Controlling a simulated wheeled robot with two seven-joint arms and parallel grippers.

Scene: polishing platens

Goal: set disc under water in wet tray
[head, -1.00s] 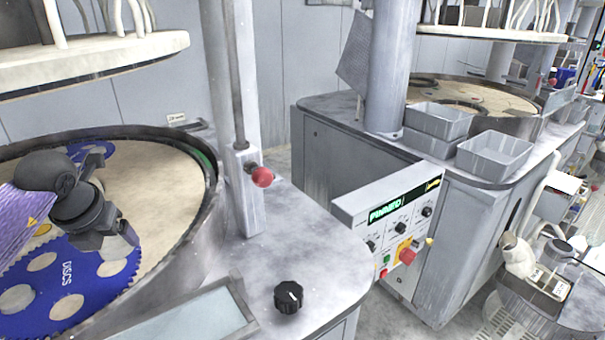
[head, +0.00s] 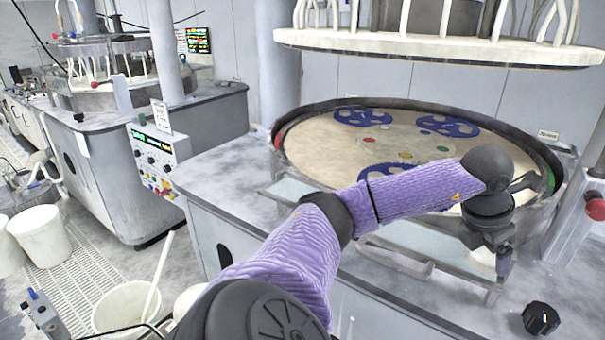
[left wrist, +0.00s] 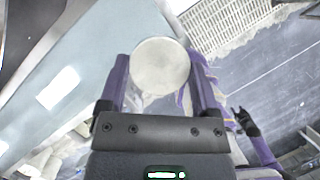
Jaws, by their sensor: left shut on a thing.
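My left gripper (head: 500,264) points down over the near edge of the front tray (head: 410,232), a shallow metal tray with a pale blue-grey, water-like surface. It is shut on a pale round disc (left wrist: 160,66), which shows between the purple fingers in the left wrist view. In the head view the disc is mostly hidden by the gripper. The disc looks above or at the tray's right end; I cannot tell whether it touches the water. A purple part with a dark forked end, perhaps my right gripper (left wrist: 243,121), shows small in the left wrist view.
The round platen (head: 320,150) with blue toothed carriers (head: 447,125) lies behind the gripper, inside a raised rim. A second shallow tray (head: 288,189) sits to the left. A black knob (head: 541,318) and red knob (head: 597,205) stand at right. White buckets (head: 42,236) stand on the floor.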

